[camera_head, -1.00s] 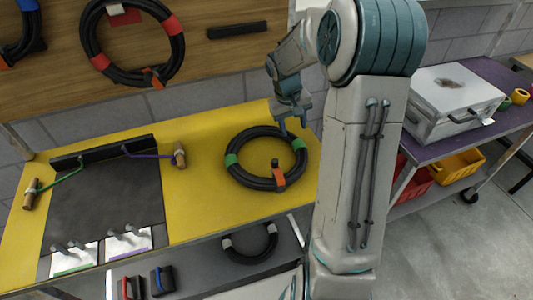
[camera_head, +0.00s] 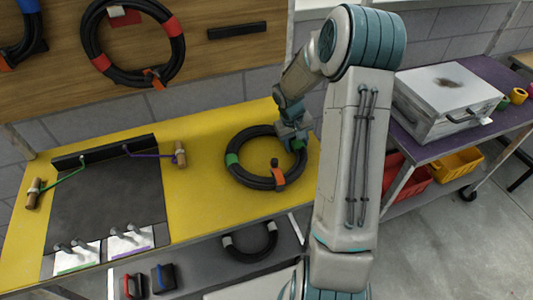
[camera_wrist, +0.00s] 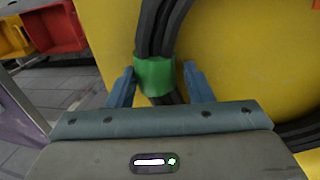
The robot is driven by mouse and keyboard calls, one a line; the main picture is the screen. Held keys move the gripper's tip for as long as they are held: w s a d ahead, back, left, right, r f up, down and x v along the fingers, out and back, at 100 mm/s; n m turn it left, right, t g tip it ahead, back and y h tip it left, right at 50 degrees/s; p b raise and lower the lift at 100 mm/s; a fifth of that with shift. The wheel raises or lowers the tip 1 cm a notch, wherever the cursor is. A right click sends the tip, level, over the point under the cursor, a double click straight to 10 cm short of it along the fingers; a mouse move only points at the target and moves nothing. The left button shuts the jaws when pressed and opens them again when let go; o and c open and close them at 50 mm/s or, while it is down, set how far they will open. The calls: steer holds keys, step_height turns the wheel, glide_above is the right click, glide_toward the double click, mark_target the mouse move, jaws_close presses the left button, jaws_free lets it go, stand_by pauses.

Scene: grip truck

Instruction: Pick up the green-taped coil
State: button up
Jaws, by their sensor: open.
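The green-taped coil (camera_head: 240,177) is a black cable ring with green tape bands and an orange clip, lying flat on the yellow table top. My gripper (camera_head: 297,139) is at the coil's upper right side, over its right green band. In the wrist view, my gripper (camera_wrist: 163,88) is open, with one blue finger on each side of the green band (camera_wrist: 155,76) and the black cable of the coil (camera_wrist: 158,28). In the head view, my gripper partly hides that band. I cannot tell whether the fingers touch it.
A dark mat (camera_head: 105,205) with two wooden-handled tools lies left on the yellow table (camera_head: 205,215). A grey-taped coil (camera_head: 228,246) lies on the shelf below. A red-taped coil (camera_head: 92,40) hangs on the board. A metal case (camera_head: 440,95) stands on the purple cart to the right.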

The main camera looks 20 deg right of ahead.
jaws_close()
steer(key=shift+w, duration=0.1)
steer(key=shift+r, duration=0.2)
